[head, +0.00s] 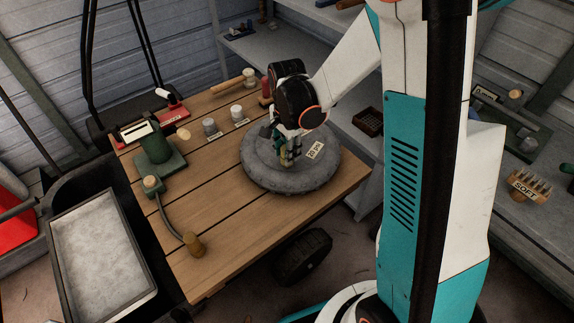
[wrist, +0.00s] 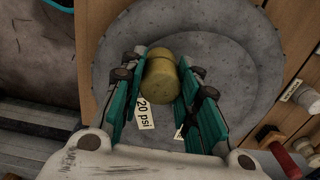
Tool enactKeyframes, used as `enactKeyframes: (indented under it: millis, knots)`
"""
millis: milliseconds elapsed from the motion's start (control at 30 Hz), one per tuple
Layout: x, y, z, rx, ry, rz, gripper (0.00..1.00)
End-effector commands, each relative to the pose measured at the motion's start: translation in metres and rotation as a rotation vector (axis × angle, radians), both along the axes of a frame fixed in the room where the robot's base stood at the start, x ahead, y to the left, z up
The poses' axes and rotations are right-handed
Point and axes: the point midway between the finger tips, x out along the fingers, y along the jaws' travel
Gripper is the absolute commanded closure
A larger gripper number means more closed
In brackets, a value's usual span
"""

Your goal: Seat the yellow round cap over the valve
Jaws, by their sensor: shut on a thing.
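The yellow round cap (wrist: 162,78) is between the two teal fingers of my gripper (wrist: 163,88) in the wrist view, with both closed against its sides. In the head view my gripper (head: 286,152) points down over the grey round tyre (head: 262,172), near its middle. The cap is mostly covered by the fingers there. The valve is not visible in either view, so I cannot tell whether the cap touches it.
The tyre lies on a slatted wooden table (head: 215,205).

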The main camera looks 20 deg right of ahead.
Motion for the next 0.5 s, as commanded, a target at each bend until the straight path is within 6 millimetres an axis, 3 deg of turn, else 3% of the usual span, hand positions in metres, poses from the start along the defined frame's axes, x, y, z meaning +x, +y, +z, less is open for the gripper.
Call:
enactKeyframes:
  millis: [500]
  knots:
    - [0.0,0.0,-0.006,0.0,0.0,0.0,1.0]
